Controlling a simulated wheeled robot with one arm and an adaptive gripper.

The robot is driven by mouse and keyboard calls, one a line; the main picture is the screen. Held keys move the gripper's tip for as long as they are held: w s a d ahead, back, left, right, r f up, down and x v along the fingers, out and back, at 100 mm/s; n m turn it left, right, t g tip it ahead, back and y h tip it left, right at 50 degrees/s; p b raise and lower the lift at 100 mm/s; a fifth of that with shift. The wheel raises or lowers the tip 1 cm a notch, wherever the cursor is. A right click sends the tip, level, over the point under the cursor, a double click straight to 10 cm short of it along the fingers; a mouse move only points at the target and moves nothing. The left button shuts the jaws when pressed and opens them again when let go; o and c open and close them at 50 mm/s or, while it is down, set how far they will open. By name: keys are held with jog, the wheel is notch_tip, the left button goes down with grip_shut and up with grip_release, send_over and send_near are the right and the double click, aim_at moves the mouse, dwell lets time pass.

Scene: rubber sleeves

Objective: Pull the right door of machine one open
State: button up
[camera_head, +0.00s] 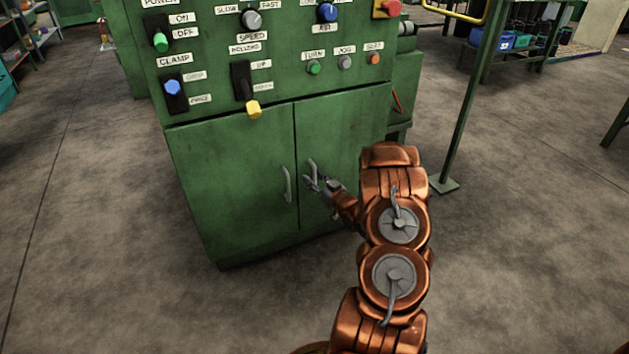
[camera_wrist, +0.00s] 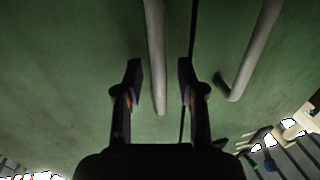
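The right door (camera_head: 345,130) of the green machine is closed, flush with the left door (camera_head: 230,175). Its grey bar handle (camera_head: 311,165) stands near the seam between the doors. My gripper (camera_head: 317,184) is at this handle, reaching in from the right. In the wrist view, my gripper (camera_wrist: 160,78) is open, one finger on each side of a grey bar (camera_wrist: 155,45), which from the head view appears to be the right door's handle. A gap shows between the bar and each finger. The handle's lower part is partly hidden by the gripper in the head view.
The left door's handle (camera_head: 287,184) is close beside my gripper and shows in the wrist view too (camera_wrist: 250,55). A control panel (camera_head: 215,60) with knobs and levers is above the doors. A green post (camera_head: 465,110) stands on the right. The floor before the machine is clear.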

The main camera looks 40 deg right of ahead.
grip_shut()
dwell(0.4)
dwell(0.4)
